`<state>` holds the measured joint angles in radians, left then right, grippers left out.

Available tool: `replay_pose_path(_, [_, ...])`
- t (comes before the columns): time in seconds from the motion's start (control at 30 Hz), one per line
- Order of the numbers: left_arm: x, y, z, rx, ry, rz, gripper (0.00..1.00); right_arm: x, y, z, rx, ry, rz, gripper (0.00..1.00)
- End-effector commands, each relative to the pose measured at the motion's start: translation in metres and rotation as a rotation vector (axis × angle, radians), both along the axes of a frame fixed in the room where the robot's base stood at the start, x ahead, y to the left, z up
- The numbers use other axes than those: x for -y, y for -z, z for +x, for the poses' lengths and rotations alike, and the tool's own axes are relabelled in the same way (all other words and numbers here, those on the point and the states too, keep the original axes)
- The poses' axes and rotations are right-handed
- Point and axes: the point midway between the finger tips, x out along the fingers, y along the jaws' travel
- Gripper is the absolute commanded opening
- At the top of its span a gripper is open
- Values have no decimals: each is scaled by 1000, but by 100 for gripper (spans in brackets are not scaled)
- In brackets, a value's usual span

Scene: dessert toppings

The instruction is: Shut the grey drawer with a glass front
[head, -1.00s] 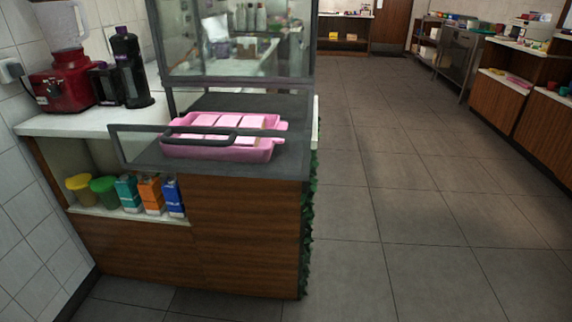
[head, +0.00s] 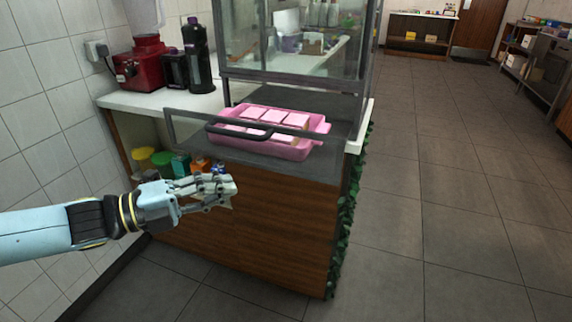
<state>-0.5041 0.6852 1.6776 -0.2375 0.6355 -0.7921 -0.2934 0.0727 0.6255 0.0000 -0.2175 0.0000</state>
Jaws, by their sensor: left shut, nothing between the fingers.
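The grey drawer with a glass front (head: 178,128) is pulled out toward me from the display case, above the wooden counter front. Its dark handle bar (head: 240,133) runs across the front. A pink tray (head: 290,151) with several pale pink-and-white pieces sits in the drawer. My left gripper (head: 232,192) is in front of the counter, below the drawer and its handle. It appears apart from them. It is shut and empty, and hides part of the lower shelf's cartons. My right gripper is not in view.
The glass display case (head: 300,45) stands above the drawer. A red blender (head: 140,68) and dark bottles (head: 197,60) stand on the white counter top to the left. A tiled wall is at far left. Open floor (head: 440,200) lies to the right.

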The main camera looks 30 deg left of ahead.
Motion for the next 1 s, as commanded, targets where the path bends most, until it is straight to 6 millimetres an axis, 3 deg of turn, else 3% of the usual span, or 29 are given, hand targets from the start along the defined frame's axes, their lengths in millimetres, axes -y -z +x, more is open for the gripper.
replay_pose_path(0.2, [22,-1,38,8,-5,-5,0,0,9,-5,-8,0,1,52])
replay_pose_path(0.43, [47,-3,80,5,-6,-5,0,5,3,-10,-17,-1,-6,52])
replay_pose_path(0.6, [39,-1,103,3,-5,-2,0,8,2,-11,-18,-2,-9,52])
replay_pose_path(1.0, [36,0,114,0,-3,-1,0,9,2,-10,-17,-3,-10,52])
